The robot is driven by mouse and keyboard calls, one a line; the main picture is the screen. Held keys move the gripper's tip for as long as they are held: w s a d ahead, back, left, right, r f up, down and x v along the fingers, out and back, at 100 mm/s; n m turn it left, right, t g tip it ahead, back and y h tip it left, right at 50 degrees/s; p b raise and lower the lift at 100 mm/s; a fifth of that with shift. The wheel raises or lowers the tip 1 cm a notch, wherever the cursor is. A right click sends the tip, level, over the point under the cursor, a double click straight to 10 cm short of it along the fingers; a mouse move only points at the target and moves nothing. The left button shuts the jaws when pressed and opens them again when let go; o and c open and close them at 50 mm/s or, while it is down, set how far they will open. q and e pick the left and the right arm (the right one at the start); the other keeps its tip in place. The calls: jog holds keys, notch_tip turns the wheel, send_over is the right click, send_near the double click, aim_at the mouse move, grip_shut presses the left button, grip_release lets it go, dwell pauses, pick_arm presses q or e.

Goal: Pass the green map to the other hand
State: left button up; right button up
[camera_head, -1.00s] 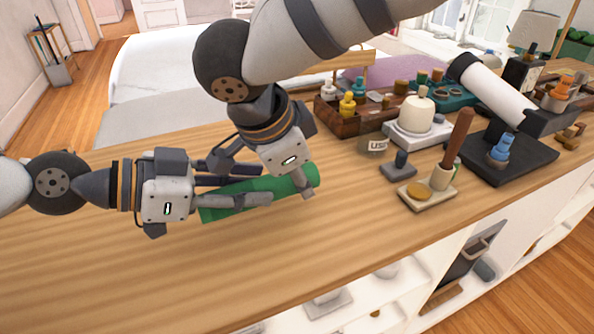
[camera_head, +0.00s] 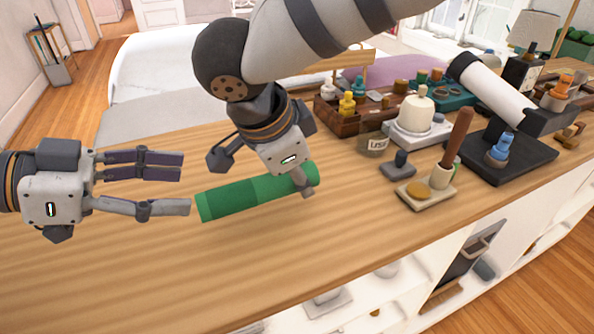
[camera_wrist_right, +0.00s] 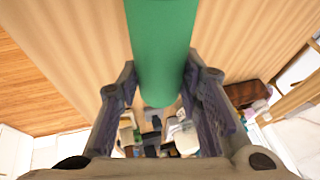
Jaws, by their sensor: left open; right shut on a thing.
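The green map (camera_head: 235,197) is a rolled green tube held above the wooden counter. My right gripper (camera_head: 305,180) comes down from above and is shut on its right end. In the right wrist view the green map (camera_wrist_right: 162,45) lies between the two fingers of my right gripper (camera_wrist_right: 160,90). My left gripper (camera_head: 185,190) is open and empty, just left of the tube's free left end and apart from it. The right gripper's far finger is partly hidden in the head view.
The wooden counter (camera_head: 120,285) is clear at the left and front. To the right stand a brown wooden tray (camera_head: 340,122) with small bottles, a white candle-like jar (camera_head: 416,113), a stone tray (camera_head: 415,200) with a mortar, and a black stand (camera_head: 510,160).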

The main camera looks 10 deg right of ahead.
pick_arm(q)
jog(key=s+f+g, duration=0.1)
jog(key=s, duration=0.1)
jog(key=s+d+f+n+g, duration=0.1)
jog(key=s, duration=0.1)
jog(key=s+d+f+g+h, duration=0.1)
jog(key=s, duration=0.1)
jog(key=shift+s+f+n, duration=0.3)
jog(key=s+d+f+n+g+y, duration=0.2)
jog(key=s+d+f+g, duration=0.1)
jog(key=s+d, duration=0.5)
jog(key=s+d+f+n+g+y, duration=0.1)
jog(key=s+d+f+g, duration=0.35)
jog(key=s, duration=0.45)
jog(key=s+a+f+n+t+y, duration=0.1)
jog(key=s+a+f+n+y, duration=0.1)
jog(key=a+f, duration=0.45)
jog(key=s+a+f+n+t+y, duration=0.2)
jog(key=a+f, duration=0.2)
jog(key=f, duration=0.6)
jog(key=a+f+n+t+y, duration=0.1)
jog(key=a+f+n+y, duration=0.5)
jog(key=a, duration=0.7)
jog(key=shift+w+a+f+y, duration=0.3)
jog(key=shift+a+f, duration=0.1)
jog(key=shift+f, duration=0.3)
